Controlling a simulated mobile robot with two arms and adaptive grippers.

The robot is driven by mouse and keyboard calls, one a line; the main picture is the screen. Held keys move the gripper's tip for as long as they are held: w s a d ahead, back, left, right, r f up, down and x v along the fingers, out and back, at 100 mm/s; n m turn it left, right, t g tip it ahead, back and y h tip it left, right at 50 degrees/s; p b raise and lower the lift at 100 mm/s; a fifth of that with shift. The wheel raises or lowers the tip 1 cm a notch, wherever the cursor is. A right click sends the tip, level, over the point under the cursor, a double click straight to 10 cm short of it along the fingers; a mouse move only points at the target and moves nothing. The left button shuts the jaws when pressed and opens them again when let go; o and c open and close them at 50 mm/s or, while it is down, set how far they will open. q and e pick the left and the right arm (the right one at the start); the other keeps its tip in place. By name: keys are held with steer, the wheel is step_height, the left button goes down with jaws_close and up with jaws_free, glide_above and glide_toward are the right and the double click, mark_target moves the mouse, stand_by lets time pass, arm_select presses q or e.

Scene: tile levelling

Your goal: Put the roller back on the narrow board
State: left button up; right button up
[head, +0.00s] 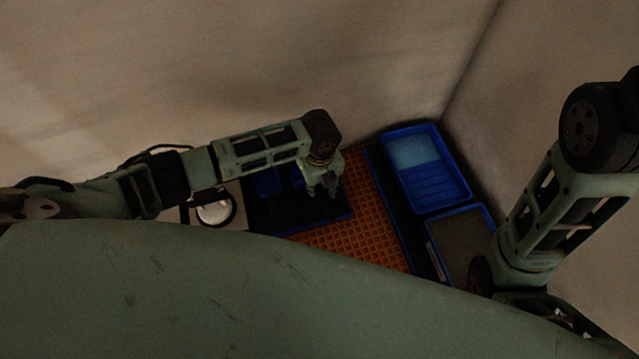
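My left gripper (323,188) points down over the right edge of a dark tray with blue parts (290,212), next to the orange gridded surface (350,235). Its fingers are small and dark here, and I cannot tell whether they are open or shut, or hold anything. I cannot make out the roller. A narrow dark strip with a blue edge (392,205) runs along the right of the orange grid; I cannot tell if it is the narrow board. My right arm comes in at the right, and its gripper does not show.
A blue paint-type tray (462,190) with a light-blue part stands at the back right. A blue-rimmed box with a grey surface (460,238) is in front of it. A round pale thing (214,210) lies at left. Walls close in behind and right. My body hides the front.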

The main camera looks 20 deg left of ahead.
arm_select(q)
steer(key=shift+o, duration=0.9)
